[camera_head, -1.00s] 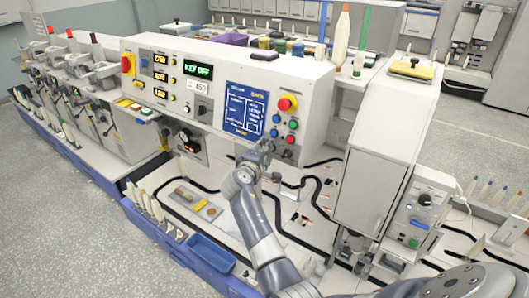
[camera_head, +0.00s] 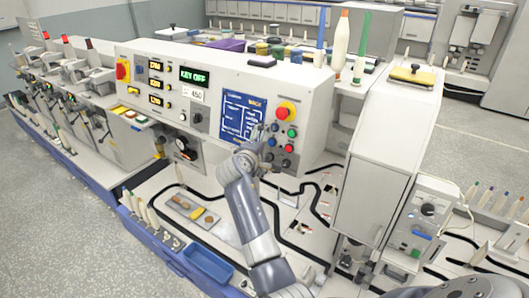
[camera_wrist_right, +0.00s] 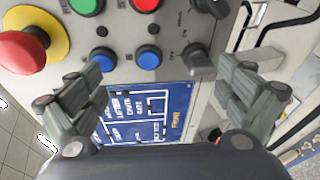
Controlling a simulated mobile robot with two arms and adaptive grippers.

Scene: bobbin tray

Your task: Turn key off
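The grey control console (camera_head: 322,118) has a green-lit display (camera_head: 203,75) that reads KEY OFF. My right gripper (camera_head: 260,140) is in front of the console's right part, beside the blue screen (camera_head: 232,112) and the buttons. In the right wrist view, my right gripper (camera_wrist_right: 168,88) is open, with nothing between its fingers. A dark rotary switch (camera_wrist_right: 201,62) with small labels, which look like OFF and ON, lies near the right finger, apart from it as far as I can tell. I cannot make out a separate key. My left gripper is not in view.
A red emergency button (camera_head: 286,111) on a yellow ring is above the gripper. A blue bin (camera_head: 208,264) and a tray with small parts (camera_head: 191,207) lie below. A tall grey cabinet (camera_head: 375,190) stands to the right.

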